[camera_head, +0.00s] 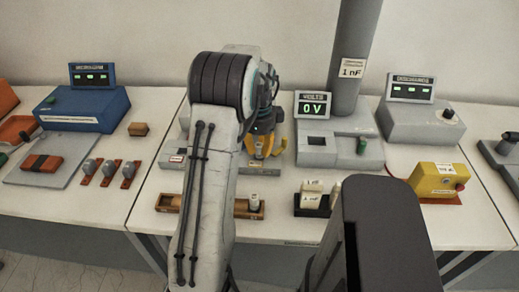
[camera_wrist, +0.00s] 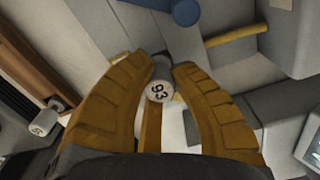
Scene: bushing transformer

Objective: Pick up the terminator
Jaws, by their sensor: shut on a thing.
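My gripper (camera_wrist: 164,68) is shut on a small cylinder with a round white end face marked "93", which I take to be the terminator (camera_wrist: 159,91). It sits between the two yellow fingers near their tips, and the rest of its body is mostly hidden. In the head view my gripper (camera_head: 264,150) is beyond my arm, above the back part of the middle table. The held piece cannot be made out there. A similar white cylinder (camera_head: 254,203) stands at the right end of the wooden tray (camera_head: 166,203); it also shows in the wrist view (camera_wrist: 44,121).
A grey unit with a "0 V" display (camera_head: 312,108) and a tall column (camera_head: 356,60) stands right of my gripper. A black holder with labelled pale blocks (camera_head: 311,197) is at the front. A yellow box (camera_head: 438,180) sits further right. My arm hides part of the tray.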

